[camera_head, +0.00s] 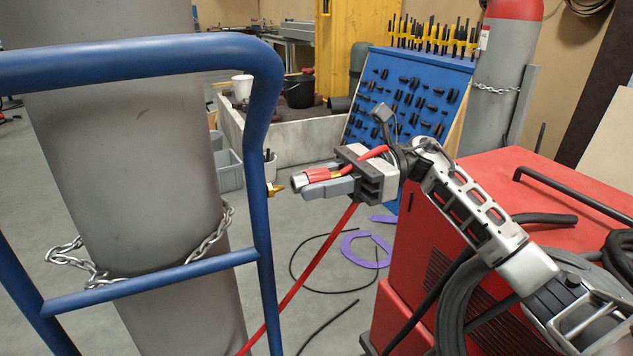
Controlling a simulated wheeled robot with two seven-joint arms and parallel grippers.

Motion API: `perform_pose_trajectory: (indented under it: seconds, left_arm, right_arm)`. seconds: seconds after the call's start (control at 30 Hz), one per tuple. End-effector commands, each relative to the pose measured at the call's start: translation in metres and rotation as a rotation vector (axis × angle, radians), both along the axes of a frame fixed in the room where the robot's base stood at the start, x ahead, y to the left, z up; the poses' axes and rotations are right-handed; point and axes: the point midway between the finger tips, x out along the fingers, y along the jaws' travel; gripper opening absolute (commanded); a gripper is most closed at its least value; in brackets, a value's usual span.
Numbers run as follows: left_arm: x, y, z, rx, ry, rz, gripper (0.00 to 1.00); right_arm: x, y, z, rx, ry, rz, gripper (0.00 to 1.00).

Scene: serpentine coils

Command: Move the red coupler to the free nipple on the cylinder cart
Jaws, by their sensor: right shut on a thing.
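My right gripper (325,184) is shut on the red coupler (317,174), whose silver end points left and sticks out past the fingertips. A red hose (318,264) hangs from behind the gripper and runs down to the lower left. A small brass nipple (275,189) shows at the right upright of the blue cylinder cart (262,130). The coupler's end is apart from the nipple, a short gap to its right in the picture, at nearly the same height. My left gripper is not in view.
A grey cylinder (130,160) stands in the cart behind a chain (190,250). A red machine (480,190) with a black handle and dark cables stands at the right, below my right arm. A blue tool board (405,95) is behind. Purple pieces (366,249) and black hose lie on the floor.

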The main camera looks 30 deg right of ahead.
Motion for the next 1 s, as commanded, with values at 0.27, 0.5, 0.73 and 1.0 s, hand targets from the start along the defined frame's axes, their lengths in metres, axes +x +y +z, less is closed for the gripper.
perform_pose_trajectory:
  seconds: [0.27,0.5,0.73,1.0]
  left_arm:
    - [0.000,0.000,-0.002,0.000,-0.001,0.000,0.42]
    - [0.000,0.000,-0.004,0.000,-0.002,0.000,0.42]
    - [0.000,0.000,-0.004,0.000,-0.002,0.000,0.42]
    - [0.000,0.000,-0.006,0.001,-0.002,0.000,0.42]
  right_arm:
    - [0.001,0.009,0.000,0.001,-0.002,0.000,0.00]
    - [0.001,0.017,0.000,0.001,-0.002,0.002,0.00]
    - [0.001,0.020,0.000,0.001,-0.001,0.000,0.00]
    - [0.001,0.021,0.000,0.001,-0.001,0.001,0.00]
